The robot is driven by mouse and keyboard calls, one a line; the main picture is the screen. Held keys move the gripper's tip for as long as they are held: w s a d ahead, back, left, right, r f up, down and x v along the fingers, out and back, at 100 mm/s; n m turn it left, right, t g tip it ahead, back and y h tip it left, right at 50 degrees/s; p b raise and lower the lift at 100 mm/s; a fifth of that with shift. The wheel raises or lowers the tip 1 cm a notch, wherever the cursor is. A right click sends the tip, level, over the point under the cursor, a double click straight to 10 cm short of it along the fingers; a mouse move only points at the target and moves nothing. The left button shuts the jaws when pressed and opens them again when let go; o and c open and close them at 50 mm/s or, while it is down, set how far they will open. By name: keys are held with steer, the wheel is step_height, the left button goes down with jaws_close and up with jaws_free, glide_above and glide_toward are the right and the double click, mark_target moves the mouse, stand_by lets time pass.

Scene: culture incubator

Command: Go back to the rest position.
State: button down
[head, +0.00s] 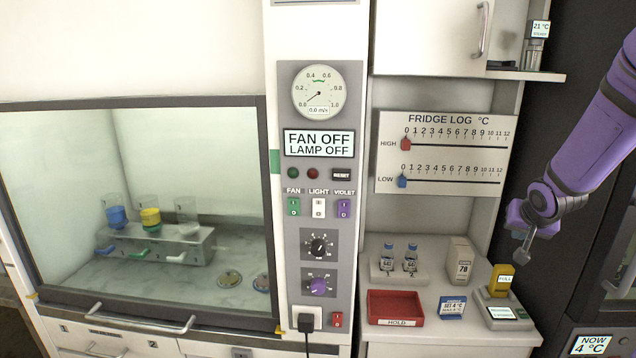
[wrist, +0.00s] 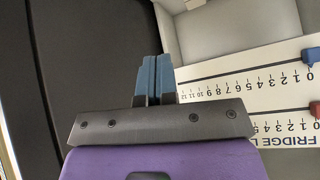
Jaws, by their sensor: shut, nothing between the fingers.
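My purple arm reaches in from the right edge of the head view. My gripper (head: 522,252) hangs in the air at its lower end, in front of the dark cabinet and above the right end of the counter. In the wrist view my gripper (wrist: 152,62) shows two blue fingers side by side, shut, with nothing visible between them. The fridge log board (head: 445,152) stands to the left of the gripper. It also shows in the wrist view (wrist: 225,72), upside down.
Below lie a red HOLD tray (head: 396,320), two small bottles (head: 399,257), a blue-white card (head: 453,308) and a yellow device in its dock (head: 500,282). A control panel (head: 318,220) and glass-fronted hood (head: 130,100) stand left. A shelf (head: 520,75) juts out above.

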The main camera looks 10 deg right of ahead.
steer(key=s+a+r+n+g+y, duration=0.1)
steer(key=s+a+r+n, duration=0.1)
steer(key=s+a+r, duration=0.6)
steer(key=s+a+r+n, duration=0.2)
steer(key=s+a+r, duration=0.45)
steer(key=a, duration=0.45)
steer(key=s+a+n+y, duration=0.1)
steer(key=s+a, duration=0.2)
steer(key=s, duration=0.2)
steer(key=s+a+n+g+y, duration=0.1)
steer(key=s+a+n, duration=0.1)
steer(key=s, duration=0.4)
steer(key=shift+a+r+y, duration=0.3)
steer(key=shift+a+r, duration=0.15)
steer(key=shift+a, duration=0.1)
